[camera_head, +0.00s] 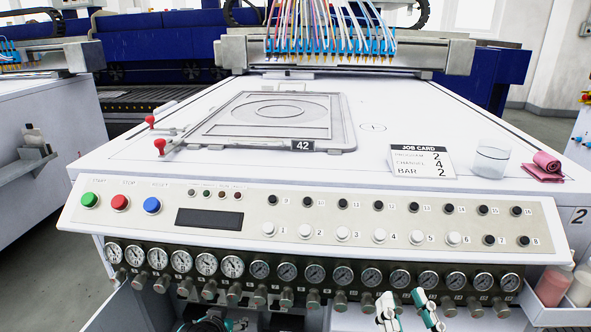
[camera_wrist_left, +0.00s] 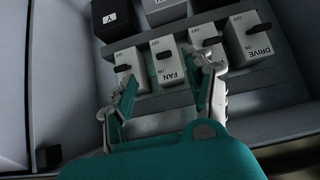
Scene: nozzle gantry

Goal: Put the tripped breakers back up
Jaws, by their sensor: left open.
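The left wrist view shows a row of pale breakers with black levers and ON and OFF marks. They include the FAN breaker (camera_wrist_left: 170,70), the DRIVE breaker (camera_wrist_left: 246,42), one left of FAN (camera_wrist_left: 130,62) and one between FAN and DRIVE, partly covered by a finger. FAN's lever looks nearer its OFF mark; the other settings are hard to read. My left gripper (camera_wrist_left: 166,76) is open, its fingertips on either side of FAN; contact is unclear. In the head view it is mostly cut off and the breakers are hidden. My right gripper (camera_head: 403,298) is open and empty, before the gauges.
In the head view, the button panel (camera_head: 330,206) and pressure gauges (camera_head: 260,269) overhang the front. A bin with bottles (camera_head: 552,286) is at right.

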